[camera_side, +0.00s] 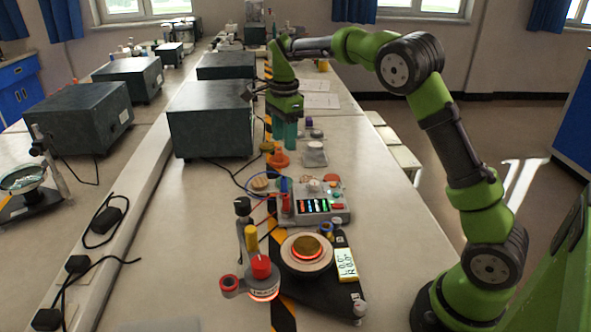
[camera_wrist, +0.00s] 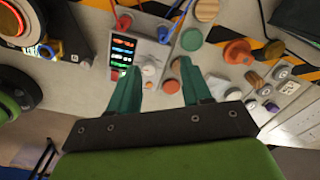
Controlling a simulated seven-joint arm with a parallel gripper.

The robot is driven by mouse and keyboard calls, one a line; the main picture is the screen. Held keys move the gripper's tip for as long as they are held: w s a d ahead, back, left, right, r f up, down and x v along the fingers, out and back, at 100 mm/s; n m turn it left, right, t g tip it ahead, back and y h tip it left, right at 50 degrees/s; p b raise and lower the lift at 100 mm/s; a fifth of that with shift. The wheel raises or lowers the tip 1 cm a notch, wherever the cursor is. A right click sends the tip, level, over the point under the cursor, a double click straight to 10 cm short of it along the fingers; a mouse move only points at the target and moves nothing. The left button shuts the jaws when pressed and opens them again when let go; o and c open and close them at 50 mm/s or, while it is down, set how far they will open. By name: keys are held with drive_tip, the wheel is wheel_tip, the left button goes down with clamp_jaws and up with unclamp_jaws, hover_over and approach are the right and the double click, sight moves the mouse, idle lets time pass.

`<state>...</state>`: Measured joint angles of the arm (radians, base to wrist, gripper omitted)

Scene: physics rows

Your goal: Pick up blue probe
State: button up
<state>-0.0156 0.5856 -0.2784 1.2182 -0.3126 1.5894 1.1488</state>
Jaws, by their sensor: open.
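A small upright blue probe (camera_side: 283,185) stands at the left edge of the grey display box (camera_side: 322,204), beside a red one (camera_side: 286,203), with cables running off to the left. My gripper (camera_side: 284,146) is open and empty, fingers pointing down, beyond the box and above the bench. In the wrist view the gripper (camera_wrist: 160,66) has its two teal fingers wide apart, with nothing between them.
A round glowing station (camera_side: 307,250) and a red-topped cylinder (camera_side: 262,268) stand nearer the camera. An orange knob (camera_side: 278,158) and small grey blocks (camera_side: 314,153) sit near my gripper. A large dark box (camera_side: 211,118) is at left. The bench's right side is clear.

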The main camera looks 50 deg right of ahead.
wheel_tip(320, 180, up, 2)
drive_tip(key=w+m, duration=0.2)
drive_tip(key=m, duration=0.4)
approach(284, 178)
drive_tip(key=f, duration=0.5)
drive_tip(key=shift+w+a+f, duration=0.2)
drive_tip(key=shift+a+f, duration=0.05)
drive_tip(key=shift+a, duration=0.15)
drive_tip(key=shift+s+d+f, duration=0.1)
drive_tip(key=shift+d+f, duration=0.1)
drive_tip(key=shift+f, duration=1.1)
drive_tip(key=shift+d+f, duration=0.15)
drive_tip(key=shift+f, duration=1.2)
drive_tip(key=shift+c, duration=0.5)
clamp_jaws()
